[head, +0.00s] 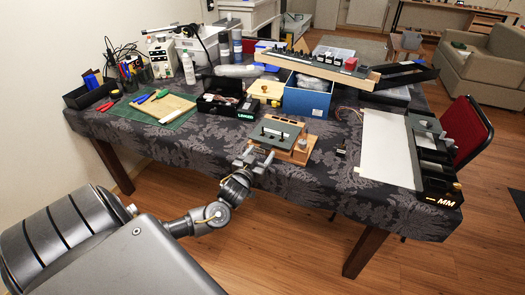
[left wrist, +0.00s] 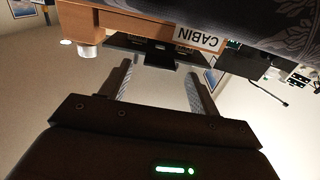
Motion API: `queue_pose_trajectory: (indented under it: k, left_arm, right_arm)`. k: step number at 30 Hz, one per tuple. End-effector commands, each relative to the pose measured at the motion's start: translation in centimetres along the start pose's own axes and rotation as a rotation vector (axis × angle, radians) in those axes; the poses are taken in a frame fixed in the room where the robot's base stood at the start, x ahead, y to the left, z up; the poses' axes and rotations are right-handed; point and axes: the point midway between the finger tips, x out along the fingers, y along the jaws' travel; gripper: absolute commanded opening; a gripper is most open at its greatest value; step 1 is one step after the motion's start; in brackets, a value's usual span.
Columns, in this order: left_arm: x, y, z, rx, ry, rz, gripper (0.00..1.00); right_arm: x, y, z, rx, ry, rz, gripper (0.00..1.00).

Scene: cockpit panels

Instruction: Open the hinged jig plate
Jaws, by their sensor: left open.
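The hinged jig plate (head: 274,132) is a dark grey plate with a bar-like handle on top. It lies flat, shut over a wooden base (head: 300,155) near the table's front edge. My left gripper (head: 254,157) is open and empty, just in front of the jig on its near left side. In the left wrist view, the open fingers (left wrist: 160,75) point toward the wooden base (left wrist: 135,22), which carries a "CABIN" label and appears upside down. A dark shape lies beyond the fingertips; I cannot tell which part it is. My right gripper is not in view.
A black open case (head: 225,105) stands behind-left of the jig, and a blue box (head: 307,98) behind it. A green mat (head: 180,120) with tools lies left. A white panel (head: 385,150) lies right. Patterned cloth is clear in front of the mat.

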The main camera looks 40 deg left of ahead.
Motion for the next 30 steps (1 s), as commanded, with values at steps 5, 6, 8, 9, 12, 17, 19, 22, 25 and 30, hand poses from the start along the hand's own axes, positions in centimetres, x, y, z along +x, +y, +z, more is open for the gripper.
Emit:
queue_pose_trajectory:
  k: [5, 6, 8, 9, 12, 17, 19, 22, 25, 30]
  left_arm:
    - [1.7, 0.0, 0.0, 0.001, 0.001, 0.000, 0.62]
    - [1.9, 0.1, 0.0, 0.000, 0.001, 0.001, 0.62]
    - [2.0, 0.1, 0.0, 0.000, 0.001, 0.002, 0.62]
    - [2.1, 0.1, 0.0, 0.000, 0.000, 0.002, 0.62]
    - [2.1, 0.1, 0.0, 0.000, 0.000, 0.002, 0.62]
    - [2.1, 0.1, 0.0, 0.000, 0.000, 0.002, 0.55]
    - [2.1, 0.1, 0.0, 0.000, 0.000, 0.002, 0.46]
    - [2.1, 0.1, 0.0, 0.000, 0.000, 0.002, 0.33]
    - [2.0, 0.1, 0.0, 0.000, 0.000, 0.002, 0.20]
    - [2.0, 0.1, 0.0, 0.000, 0.000, 0.002, 0.00]
  right_arm:
    - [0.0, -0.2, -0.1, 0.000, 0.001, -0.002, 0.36]
    - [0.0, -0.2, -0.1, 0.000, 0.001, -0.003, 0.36]
    - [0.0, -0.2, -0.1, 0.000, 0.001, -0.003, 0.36]
    - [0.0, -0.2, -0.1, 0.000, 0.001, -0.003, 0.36]
    - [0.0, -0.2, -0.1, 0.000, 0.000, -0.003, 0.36]
    - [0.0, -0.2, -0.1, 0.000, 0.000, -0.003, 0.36]
    - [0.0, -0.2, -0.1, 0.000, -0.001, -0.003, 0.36]
    - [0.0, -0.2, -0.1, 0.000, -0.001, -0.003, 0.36]
    - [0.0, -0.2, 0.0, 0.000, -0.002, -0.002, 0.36]
    - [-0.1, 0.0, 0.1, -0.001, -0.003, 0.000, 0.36]
